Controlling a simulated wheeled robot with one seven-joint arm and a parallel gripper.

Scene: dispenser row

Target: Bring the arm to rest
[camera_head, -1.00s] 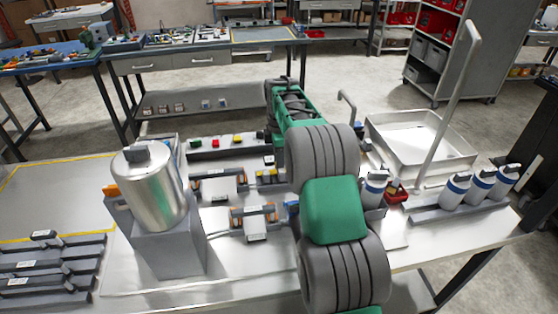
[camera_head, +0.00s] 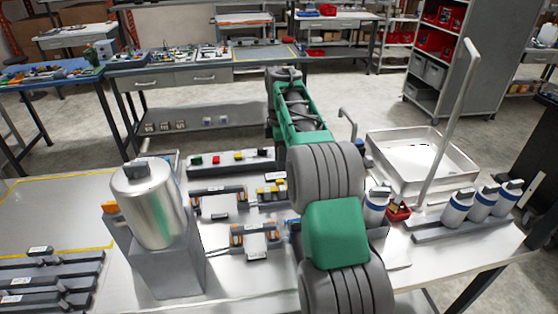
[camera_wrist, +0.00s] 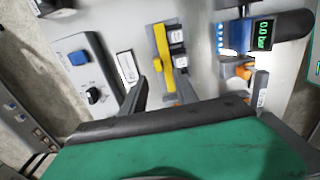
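My arm reaches from the bottom of the head view up over the bench (camera_head: 230,285), its far green link ending above the bench's back edge. My gripper is hidden behind the arm links in the head view. In the wrist view, my gripper (camera_wrist: 160,85) shows two dark fingers standing apart beyond the green housing. A yellow part (camera_wrist: 160,48) shows beyond the gap between them. I see nothing clearly held. The depth between the fingers and that part is hard to tell.
A steel cylinder (camera_head: 150,205) stands on a grey block at left. Small fixtures (camera_head: 250,240) sit left of my arm. White bottles (camera_head: 480,205) in a rack and a metal tray (camera_head: 455,170) are at right. A grey box with a blue button (camera_wrist: 78,57) and a display (camera_wrist: 265,30) show in the wrist view.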

